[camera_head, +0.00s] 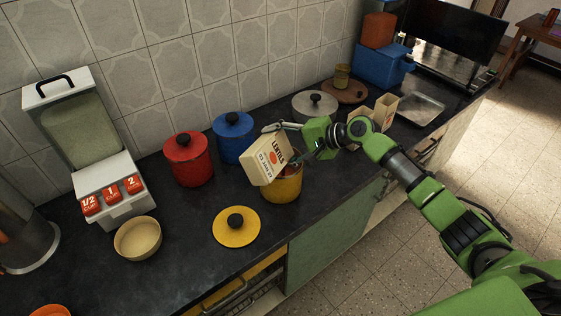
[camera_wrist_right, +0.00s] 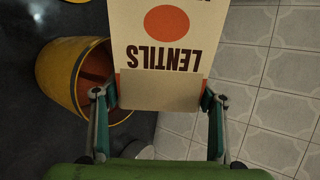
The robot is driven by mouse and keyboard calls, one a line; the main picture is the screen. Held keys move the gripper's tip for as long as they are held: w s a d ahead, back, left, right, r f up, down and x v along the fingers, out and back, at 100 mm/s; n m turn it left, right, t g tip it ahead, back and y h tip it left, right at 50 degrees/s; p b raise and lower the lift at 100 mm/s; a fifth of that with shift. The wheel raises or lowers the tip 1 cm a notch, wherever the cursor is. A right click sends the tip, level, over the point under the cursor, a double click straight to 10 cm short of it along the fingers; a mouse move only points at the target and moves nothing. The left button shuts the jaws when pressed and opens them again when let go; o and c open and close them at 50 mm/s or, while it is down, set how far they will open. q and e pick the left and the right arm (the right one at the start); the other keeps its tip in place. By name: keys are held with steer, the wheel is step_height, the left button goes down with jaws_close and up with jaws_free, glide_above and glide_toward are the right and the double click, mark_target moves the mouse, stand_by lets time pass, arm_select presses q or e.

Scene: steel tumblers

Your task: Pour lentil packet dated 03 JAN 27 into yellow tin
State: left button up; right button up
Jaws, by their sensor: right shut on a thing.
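My right gripper (camera_head: 307,142) is shut on a cream lentil packet (camera_head: 266,158), gripping it near one end. The packet is marked LENTILS with an orange dot and a small date line that is hard to read. It is tilted above the open yellow tin (camera_head: 282,189), its lower end at the tin's near-left rim. In the right wrist view the packet (camera_wrist_right: 162,50) is between the fingers (camera_wrist_right: 160,100), and the tin (camera_wrist_right: 60,92) is to its left, with reddish-brown showing inside. I cannot tell whether lentils are falling. My left gripper is out of view.
A blue tin (camera_head: 233,140) and red tin (camera_head: 188,162) stand behind and left. A beige bowl (camera_head: 138,238) and dispenser (camera_head: 105,180) are farther left. Two cream packets (camera_head: 385,110) stand right, behind my arm.

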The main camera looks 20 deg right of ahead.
steer(key=shift+w+d+r+m+g+y+b, duration=0.1)
steer(key=shift+w+d+m+g+y+b, duration=0.4)
steer(key=shift+m, duration=0.3)
steer(key=shift+w+d+m+y+b, duration=0.25)
steer(key=shift+w+m+y+b, duration=0.05)
steer(key=shift+m+y+b, duration=0.35)
steer(key=shift+w+d+g, duration=0.1)
steer(key=shift+g, duration=0.2)
steer(key=shift+y+b, duration=0.25)
steer(key=shift+b, duration=0.05)
stand_by(1.2)
steer(key=shift+w+d+f+m+y+b, duration=0.1)
steer(key=shift+d+f+m+y+b, duration=0.15)
steer(key=shift+m+b, duration=0.25)
steer(key=shift+a+r, duration=0.1)
steer(key=shift+g, duration=0.3)
stand_by(0.5)
